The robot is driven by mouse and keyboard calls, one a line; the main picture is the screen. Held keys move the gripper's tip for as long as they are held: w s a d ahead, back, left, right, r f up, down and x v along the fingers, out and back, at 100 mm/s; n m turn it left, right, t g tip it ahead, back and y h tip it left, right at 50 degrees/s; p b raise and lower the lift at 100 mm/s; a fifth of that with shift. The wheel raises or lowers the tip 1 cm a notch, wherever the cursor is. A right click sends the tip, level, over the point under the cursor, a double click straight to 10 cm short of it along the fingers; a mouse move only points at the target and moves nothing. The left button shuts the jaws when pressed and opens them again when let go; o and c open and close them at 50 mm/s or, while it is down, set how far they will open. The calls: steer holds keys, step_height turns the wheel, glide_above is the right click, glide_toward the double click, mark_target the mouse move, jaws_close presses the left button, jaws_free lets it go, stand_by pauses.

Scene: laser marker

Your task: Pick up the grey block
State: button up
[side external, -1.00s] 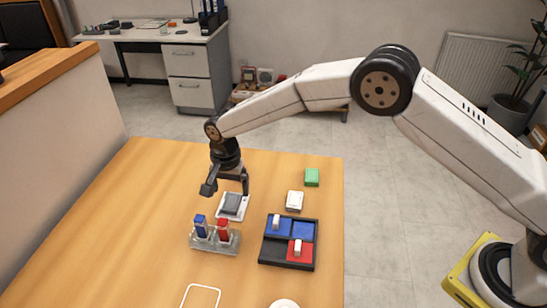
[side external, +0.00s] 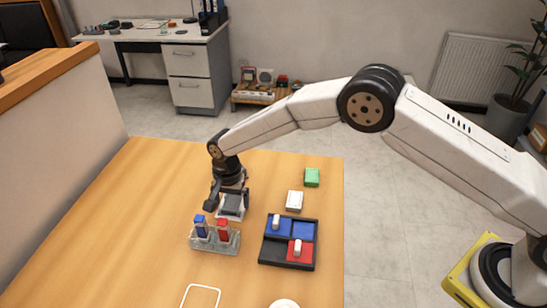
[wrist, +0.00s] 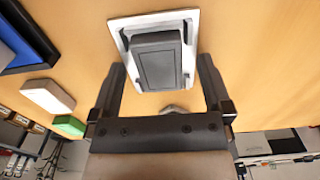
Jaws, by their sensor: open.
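The grey block (side external: 233,201) lies on a white holder with a raised edge (side external: 231,215) on the wooden table. In the wrist view the dark grey block (wrist: 158,62) sits in the middle, with the holder's light frame (wrist: 118,24) around it. My gripper (side external: 228,199) points down over the block, its jaws apart and empty. In the wrist view my two fingers (wrist: 161,63) show to the left and right of the block's near part. I cannot tell how far above it the fingertips are. My gripper partly hides the block in the side view.
A clear rack (side external: 214,242) with blue and red pieces stands close in front of the holder. A dark tray (side external: 265,252) with blue and red compartments is to the right. A white block (side external: 294,201) and a green block (side external: 312,177) lie behind it. The table's left is clear.

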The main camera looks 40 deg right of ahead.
jaws_close()
steer(key=shift+r, duration=0.1)
steer(key=shift+r, duration=0.75)
steer(key=s+d+r, duration=0.4)
steer(key=s+r, duration=0.7)
steer(key=s, duration=0.2)
steer(key=shift+d+r, duration=0.15)
steer(key=shift+d, duration=0.25)
